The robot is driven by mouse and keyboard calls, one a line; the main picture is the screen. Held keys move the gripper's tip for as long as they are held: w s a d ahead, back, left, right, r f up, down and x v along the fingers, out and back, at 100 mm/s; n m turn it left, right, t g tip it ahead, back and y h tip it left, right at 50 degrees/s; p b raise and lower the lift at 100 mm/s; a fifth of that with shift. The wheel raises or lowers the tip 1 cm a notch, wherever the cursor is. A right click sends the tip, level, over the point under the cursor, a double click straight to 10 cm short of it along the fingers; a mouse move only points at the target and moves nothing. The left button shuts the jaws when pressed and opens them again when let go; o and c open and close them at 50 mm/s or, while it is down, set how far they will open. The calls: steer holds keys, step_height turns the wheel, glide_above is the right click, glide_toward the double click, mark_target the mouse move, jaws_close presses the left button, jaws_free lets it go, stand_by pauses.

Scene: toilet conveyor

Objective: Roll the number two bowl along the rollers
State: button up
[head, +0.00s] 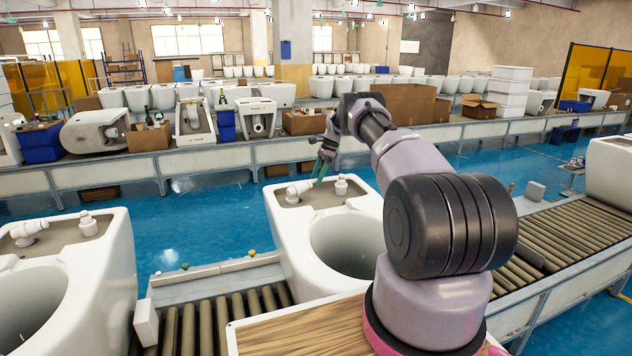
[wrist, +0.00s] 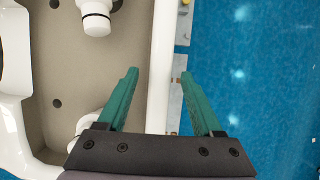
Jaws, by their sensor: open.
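Three white toilet bowls stand along the roller conveyor in the head view: one at left (head: 100,262), one in the middle (head: 290,248), one at the far right edge (head: 610,172). No number shows on them; the middle one may be number two. My gripper (head: 318,180) is at the middle bowl's back rim, fingers pointing down. In the wrist view, my gripper (wrist: 159,74) is open, and the bowl's white rim wall (wrist: 160,60) runs between its green fingers. I cannot tell if they touch it. White fittings (wrist: 96,14) sit in the grey recess beside it.
Bare rollers (head: 215,318) lie between the left and middle bowls, and more rollers (head: 575,235) run to the right. A small white block (head: 146,322) stands by the left bowl. A wooden board (head: 300,325) is in front. Blue floor lies behind.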

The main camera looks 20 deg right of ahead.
steer(key=v, duration=0.9)
steer(key=shift+r, duration=0.1)
steer(key=shift+d, duration=0.1)
